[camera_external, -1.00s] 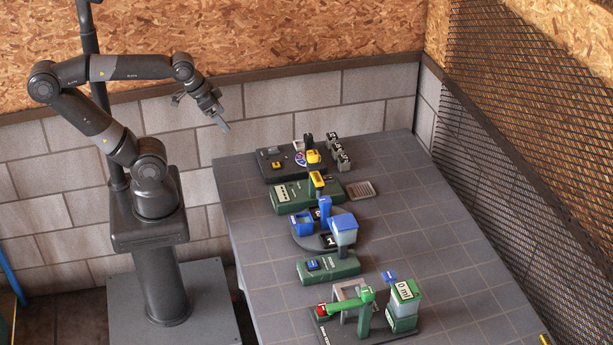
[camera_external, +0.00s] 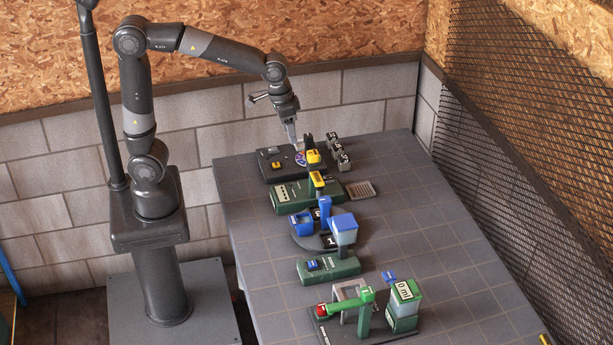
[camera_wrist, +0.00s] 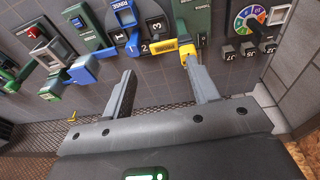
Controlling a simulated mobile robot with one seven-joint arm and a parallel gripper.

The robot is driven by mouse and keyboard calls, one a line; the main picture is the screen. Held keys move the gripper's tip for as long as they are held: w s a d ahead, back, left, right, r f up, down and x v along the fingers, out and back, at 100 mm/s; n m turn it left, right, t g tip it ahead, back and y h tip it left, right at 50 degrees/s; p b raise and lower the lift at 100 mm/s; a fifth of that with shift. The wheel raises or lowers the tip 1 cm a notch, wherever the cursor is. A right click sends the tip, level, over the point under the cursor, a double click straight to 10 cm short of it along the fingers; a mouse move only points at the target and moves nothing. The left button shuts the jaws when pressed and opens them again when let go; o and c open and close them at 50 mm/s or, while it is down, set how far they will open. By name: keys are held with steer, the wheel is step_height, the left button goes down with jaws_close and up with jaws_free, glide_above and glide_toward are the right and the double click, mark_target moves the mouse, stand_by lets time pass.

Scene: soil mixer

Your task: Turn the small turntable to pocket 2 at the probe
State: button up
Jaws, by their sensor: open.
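What looks like the small turntable is a dark round base (camera_external: 305,242) in the middle of the table, with blue parts on it. In the wrist view, dark number plates 1 (camera_wrist: 157,25), 2 (camera_wrist: 145,47) and 3 (camera_wrist: 122,36) show near a blue RINSE part. A yellow PROBE piece (camera_wrist: 172,46) is beside plate 2; one gripper finger overlaps its lower right in the picture. I cannot tell exactly which pocket is at the probe. My gripper (camera_wrist: 160,90) is open and empty. In the external view my gripper (camera_external: 292,138) is over the far end of the table.
A colored disc (camera_wrist: 249,19) and several dark jars (camera_external: 338,152) stand at the far end. A green base (camera_external: 288,196) and another green base (camera_external: 330,270) flank the round base. A green-and-red device (camera_external: 362,318) is nearest the camera.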

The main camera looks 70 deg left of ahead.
steer(key=g, duration=0.2)
glide_toward(325, 199)
step_height(325, 199, down, 9)
steer(key=shift+d+f, duration=0.1)
steer(key=shift+d, duration=0.05)
steer(key=shift+c, duration=0.5)
jaws_close()
